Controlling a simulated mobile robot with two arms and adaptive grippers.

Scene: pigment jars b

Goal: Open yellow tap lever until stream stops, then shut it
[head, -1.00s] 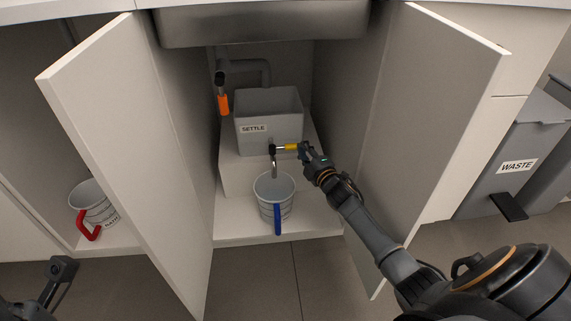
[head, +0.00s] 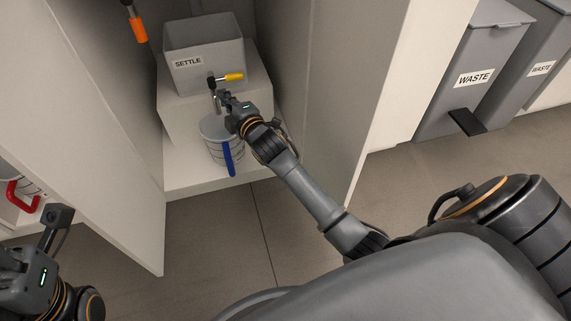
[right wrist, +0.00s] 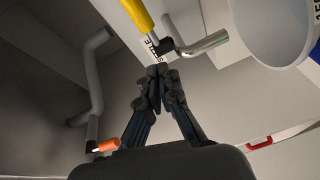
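The yellow tap lever (head: 234,77) points to the right from the tap on the grey SETTLE tank (head: 205,70). It also shows in the right wrist view (right wrist: 138,14). The metal spout (right wrist: 206,44) ends over a white jug with a blue handle (head: 229,157). I can make out no stream. My right gripper (head: 224,97) is just below the lever, near the spout; the right wrist view shows its fingertips (right wrist: 161,76) together, with nothing between them and apart from the lever. My left gripper is at the lower left edge, its fingers not clear.
Open cabinet doors (head: 95,130) flank the tank. A red-handled jug (head: 22,192) is partly hidden at the left. An orange-handled valve (head: 138,30) hangs at the upper left. Grey WASTE bins (head: 470,100) stand at the right. The floor in front is clear.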

